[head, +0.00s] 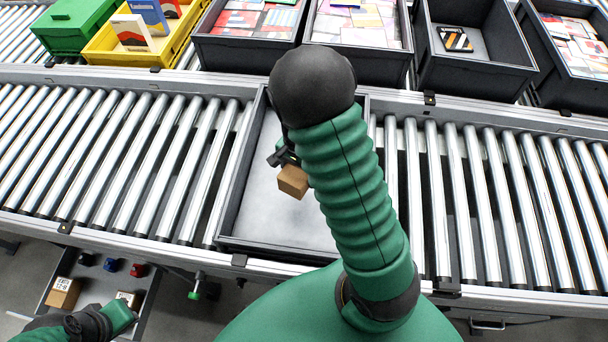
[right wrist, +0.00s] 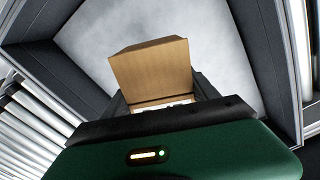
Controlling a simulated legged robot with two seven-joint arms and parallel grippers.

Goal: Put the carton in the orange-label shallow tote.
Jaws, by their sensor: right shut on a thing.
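A small brown carton (head: 293,181) is held by my right gripper (head: 284,162) above the grey floor of a shallow dark tote (head: 276,246) on the roller conveyor. In the right wrist view, the carton (right wrist: 153,68) sits between the fingers, with the tote floor beneath it. My right arm hides much of this tote, and I see no orange label on it. My left gripper (head: 128,312) is low at the left, by a small tray; its fingers are not clear.
The small tray (head: 146,289) holds another carton (head: 63,292), a white-marked box and small blue and red items. Behind the conveyor stand green and yellow bins (head: 103,48) and dark totes, one with an orange-and-black striped item (head: 455,39). Rollers either side are clear.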

